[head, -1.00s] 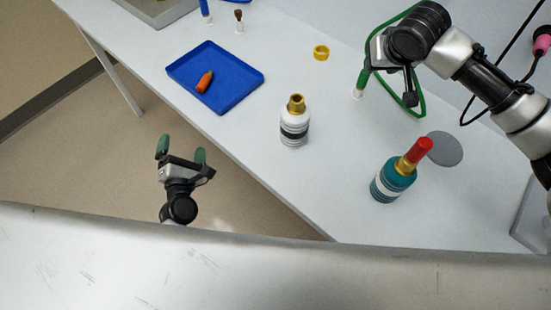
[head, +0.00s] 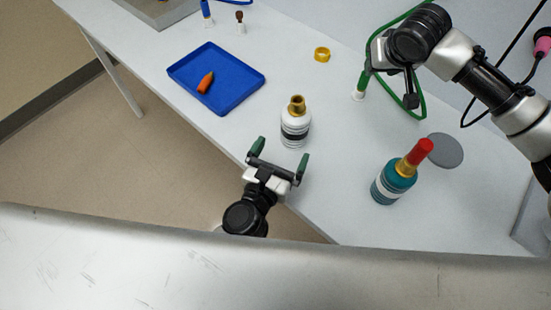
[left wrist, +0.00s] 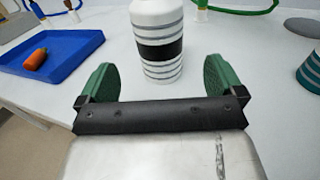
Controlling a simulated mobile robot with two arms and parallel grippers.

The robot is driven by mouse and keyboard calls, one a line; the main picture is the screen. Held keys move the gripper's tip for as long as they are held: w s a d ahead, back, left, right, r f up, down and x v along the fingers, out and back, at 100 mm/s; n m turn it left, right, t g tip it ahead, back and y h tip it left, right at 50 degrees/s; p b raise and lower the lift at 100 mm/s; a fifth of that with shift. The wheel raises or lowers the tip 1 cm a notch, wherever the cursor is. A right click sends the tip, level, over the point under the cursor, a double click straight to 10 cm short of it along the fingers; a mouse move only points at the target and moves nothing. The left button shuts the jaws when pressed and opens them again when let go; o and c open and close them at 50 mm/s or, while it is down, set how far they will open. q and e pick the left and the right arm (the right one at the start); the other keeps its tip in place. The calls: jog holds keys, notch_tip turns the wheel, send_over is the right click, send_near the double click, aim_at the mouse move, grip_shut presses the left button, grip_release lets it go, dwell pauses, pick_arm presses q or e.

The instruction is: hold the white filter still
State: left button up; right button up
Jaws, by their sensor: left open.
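The white filter (head: 295,132) stands upright on the bench, with grey and black bands and a brass top fitting. In the left wrist view the filter (left wrist: 157,42) is straight ahead between the fingers, its top cut off. My left gripper (head: 280,152) is open, with green finger pads, just on the near side of the filter at the bench's front edge. The fingers do not reach around the filter, and nothing is between them. My right gripper (head: 394,78) is by the green hose at the back right; its jaw opening is unclear.
A teal filter (head: 388,187) with a red cap (head: 418,151) stands to the right, near a grey disc (head: 445,150). A blue tray (head: 232,92) with an orange plug (head: 206,83) lies to the left. A yellow ring (head: 322,54) lies behind.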

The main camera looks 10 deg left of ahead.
aim_at(296, 125)
pick_arm(q)
jog(key=x, duration=0.8)
jog(key=shift+w, duration=0.3)
jog(key=shift+c, duration=0.5)
jog(key=c, duration=1)
jog(key=shift+f, duration=0.1)
jog(key=shift+c, duration=0.2)
